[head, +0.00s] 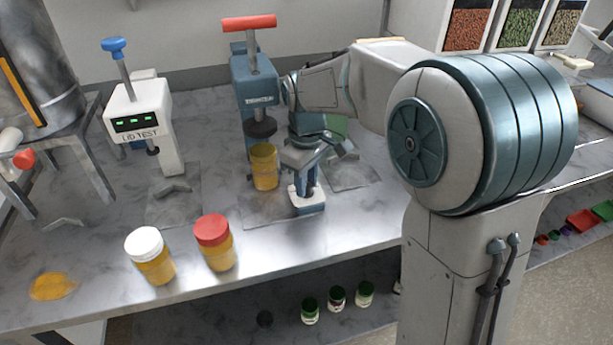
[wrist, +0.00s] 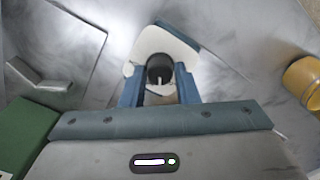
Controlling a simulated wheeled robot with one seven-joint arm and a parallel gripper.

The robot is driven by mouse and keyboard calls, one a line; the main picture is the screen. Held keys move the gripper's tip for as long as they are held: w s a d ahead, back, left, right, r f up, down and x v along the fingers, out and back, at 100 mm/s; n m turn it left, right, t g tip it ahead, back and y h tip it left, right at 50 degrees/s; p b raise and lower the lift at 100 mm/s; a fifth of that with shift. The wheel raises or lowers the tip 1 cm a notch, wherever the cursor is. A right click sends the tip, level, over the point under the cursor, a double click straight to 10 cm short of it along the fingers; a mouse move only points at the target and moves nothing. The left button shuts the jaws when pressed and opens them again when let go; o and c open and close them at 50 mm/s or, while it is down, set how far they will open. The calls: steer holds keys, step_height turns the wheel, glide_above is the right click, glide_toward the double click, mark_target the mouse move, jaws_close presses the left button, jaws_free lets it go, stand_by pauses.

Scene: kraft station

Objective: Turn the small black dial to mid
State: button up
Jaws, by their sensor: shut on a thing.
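The small black dial (wrist: 160,70) sits on a white plate (wrist: 155,42) on a blue base, and a short white mark shows on its face. In the wrist view my gripper (wrist: 160,86) has its two blue fingers on either side of the dial, shut on it. In the head view my gripper (head: 305,168) points down over the white and blue dial unit (head: 309,206) on the bench; the dial itself is hidden there. I cannot read any setting labels around the dial.
An open yellow jar (head: 264,168) stands just left of my gripper under the red-handled press (head: 252,85). The lid tester (head: 145,125) is further left. A white-lidded jar (head: 151,256) and a red-lidded jar (head: 215,243) stand near the bench's front edge.

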steer(key=m+p, duration=0.1)
steer(key=m, duration=0.4)
steer(key=shift+m, duration=0.3)
stand_by(0.4)
steer(key=o, duration=1)
steer(key=shift+c, duration=0.2)
step_height(320, 180, up, 14)
steer(key=p, duration=0.1)
steer(key=s+d+f+m+t+p, duration=0.1)
steer(key=s+d+f+m, duration=0.1)
steer(key=s+d+f, duration=0.2)
steer(key=s+d+f+m+t+p, duration=0.1)
steer(key=s+d+f+m, duration=0.2)
steer(key=s+d, duration=0.7)
steer(key=s+f, duration=0.2)
steer(key=s, duration=0.3)
steer(key=shift+t, duration=0.4)
